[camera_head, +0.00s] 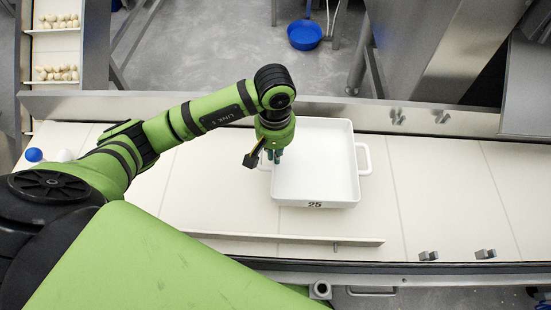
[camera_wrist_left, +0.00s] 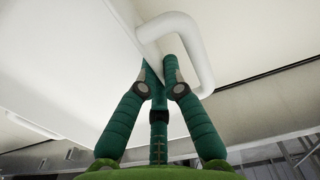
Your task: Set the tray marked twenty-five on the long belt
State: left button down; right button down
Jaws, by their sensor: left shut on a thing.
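The white square tray (camera_head: 325,165) with "25" on its front wall is over the pale long belt (camera_head: 435,200), level and with an empty floor. I cannot tell whether it touches the belt. The tray's opposite handle (camera_head: 364,158) is free. My right gripper is not in view.
A metal rail (camera_head: 220,105) runs behind the belt. A loose-looking guide bar (camera_head: 290,239) lies along the near side. The belt right of the tray is clear.

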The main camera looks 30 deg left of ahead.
pick_arm(q)
jog(key=shift+w+f, duration=0.1)
jog(key=shift+f, duration=1.9)
jog(key=shift+f, duration=0.1)
jog(key=shift+f, duration=0.15)
jog(key=c, duration=1.4)
grip_release()
notch_tip(320, 180, up, 12)
jog(key=shift+r, duration=0.25)
